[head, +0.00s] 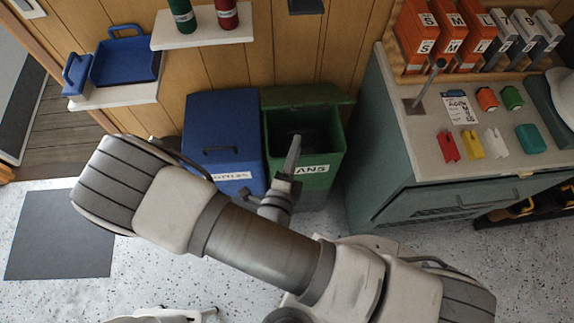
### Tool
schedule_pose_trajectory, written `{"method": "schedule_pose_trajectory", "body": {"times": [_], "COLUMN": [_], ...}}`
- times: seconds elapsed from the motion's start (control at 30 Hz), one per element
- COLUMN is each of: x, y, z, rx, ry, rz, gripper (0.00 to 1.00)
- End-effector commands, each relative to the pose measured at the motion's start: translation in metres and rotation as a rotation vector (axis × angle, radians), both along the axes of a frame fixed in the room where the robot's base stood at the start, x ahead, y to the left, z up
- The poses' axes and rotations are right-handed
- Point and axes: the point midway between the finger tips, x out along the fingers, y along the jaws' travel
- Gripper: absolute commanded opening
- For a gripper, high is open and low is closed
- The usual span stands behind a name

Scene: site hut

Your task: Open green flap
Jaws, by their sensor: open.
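The green bin (318,172) stands against the wooden wall, with a white label reading "ANS" where it shows. Its green flap (325,97) is raised at the back, and the dark inside of the bin shows below it. My gripper (292,155) is open and in front of the bin's opening, with a grey finger pointing up across it. My wrist hides part of the bin's front and label. I cannot tell whether the gripper touches the bin.
A blue bin (222,130) with a closed lid stands directly left of the green one. A grey-green cabinet (385,165) with small coloured items on top stands to the right. A shelf (205,35) with bottles hangs above. A dark mat (62,235) lies on the floor at left.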

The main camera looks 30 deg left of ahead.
Motion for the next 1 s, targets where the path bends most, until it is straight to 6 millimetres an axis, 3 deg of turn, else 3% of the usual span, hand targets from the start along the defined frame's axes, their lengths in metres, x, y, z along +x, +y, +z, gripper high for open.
{"method": "schedule_pose_trajectory", "body": {"times": [1.0], "x": [-0.061], "y": [-0.008], "z": [0.021], "rx": [0.0], "ry": [0.0], "rz": [-0.001], "gripper": [0.45]}}
